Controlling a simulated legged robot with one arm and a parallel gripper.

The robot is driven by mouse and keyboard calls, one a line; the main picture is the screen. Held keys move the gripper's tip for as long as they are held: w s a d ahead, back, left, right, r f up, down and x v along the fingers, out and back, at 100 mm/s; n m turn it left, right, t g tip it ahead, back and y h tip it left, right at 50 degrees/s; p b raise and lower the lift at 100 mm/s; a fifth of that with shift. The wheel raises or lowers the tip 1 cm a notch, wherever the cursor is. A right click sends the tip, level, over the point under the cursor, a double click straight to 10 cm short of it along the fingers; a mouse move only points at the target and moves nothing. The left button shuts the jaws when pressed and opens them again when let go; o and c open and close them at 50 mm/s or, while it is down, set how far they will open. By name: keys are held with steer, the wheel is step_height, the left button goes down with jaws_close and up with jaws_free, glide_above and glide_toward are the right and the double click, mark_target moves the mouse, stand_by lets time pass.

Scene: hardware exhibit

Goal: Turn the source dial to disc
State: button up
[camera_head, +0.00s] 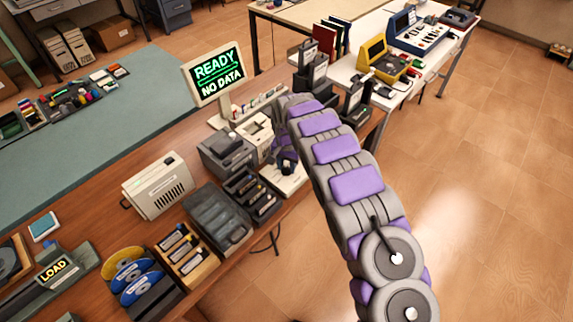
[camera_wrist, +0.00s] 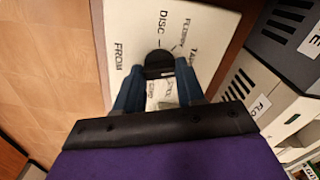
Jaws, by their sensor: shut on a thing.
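The source dial (camera_wrist: 158,60) is a black round knob on a white panel (camera_wrist: 120,35), seen in the wrist view. Printed words FROM, DISC, FLOPPY and one beginning with TA, with short tick marks, stand around its far side. My gripper (camera_wrist: 160,82) has its two blue fingers on either side of the knob and is shut on it. The fingers and the dark wrist bar hide part of the dial, and I cannot tell which word it points to. In the head view my arm reaches down to the white panel (camera_head: 291,184) at the desk's right edge.
A monitor (camera_head: 216,74) reads READY, NO DATA. Grey drive units (camera_head: 227,150), a dark tray (camera_head: 217,218) and a beige box (camera_head: 158,186) crowd the desk left of my gripper. Black upright devices (camera_head: 355,104) stand behind the arm. Open floor (camera_head: 480,200) lies to the right.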

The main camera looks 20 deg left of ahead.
steer(key=c, duration=0.3)
steer(key=shift+c, duration=0.2)
steer(key=shift+r+n+p, duration=0.1)
steer(key=shift+n+p, duration=0.3)
steer(key=shift+p, duration=0.05)
steer(key=shift+n+p, duration=0.65)
steer(key=shift+n, duration=0.05)
steer(key=n+p, duration=0.4)
steer(key=n, duration=0.1)
steer(key=n+p, duration=0.2)
steer(key=n, duration=0.2)
steer(key=shift+n+p, duration=0.3)
steer(key=shift+p, duration=0.05)
steer(key=shift+a+n+p, duration=0.1)
steer(key=shift+n+p, duration=0.6)
steer(key=shift+n, duration=1.6)
